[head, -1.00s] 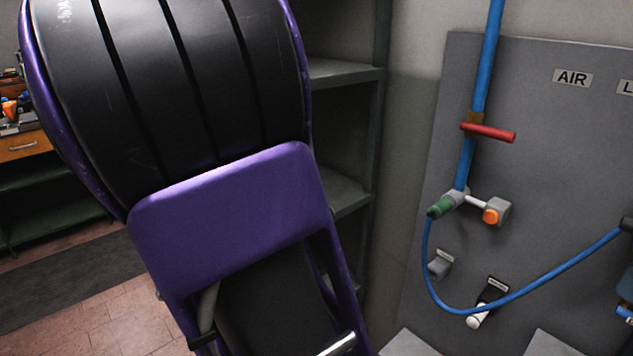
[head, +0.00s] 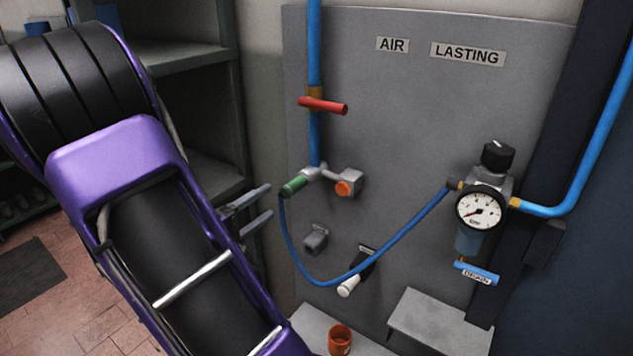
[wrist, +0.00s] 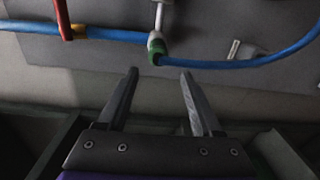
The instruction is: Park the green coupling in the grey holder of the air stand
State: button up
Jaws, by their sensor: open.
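The green coupling (head: 294,185) is at the end of a blue hose (head: 305,266), seated on the grey fitting (head: 315,172) below the vertical blue pipe. It also shows in the wrist view (wrist: 155,51), just beyond my fingertips. The grey holder (head: 316,238), a small block, sits on the panel below the coupling and appears empty. My gripper (head: 268,200) is left of the coupling, open and with nothing between its fingers. In the wrist view my gripper (wrist: 159,73) has its fingers spread, with the coupling ahead of the gap, apart from them.
A red valve lever (head: 323,105) is above the fitting, and an orange button (head: 344,188) is right of it. A black holder with a white nozzle (head: 349,286) is below. A pressure gauge (head: 480,209) is at right. An orange cup (head: 340,339) stands on the lower ledge.

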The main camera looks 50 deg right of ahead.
aim_at(294, 186)
jog(key=shift+s+d+r+m, duration=0.1)
jog(key=shift+s+d+m, duration=0.25)
jog(key=shift+s, duration=0.15)
jog(key=d, duration=0.8)
jog(key=shift+w+b, duration=0.35)
jog(key=shift+b, duration=0.05)
jog(key=shift+d, duration=0.5)
jog(key=shift+b, duration=0.9)
dwell(0.4)
grip_shut()
dwell(0.4)
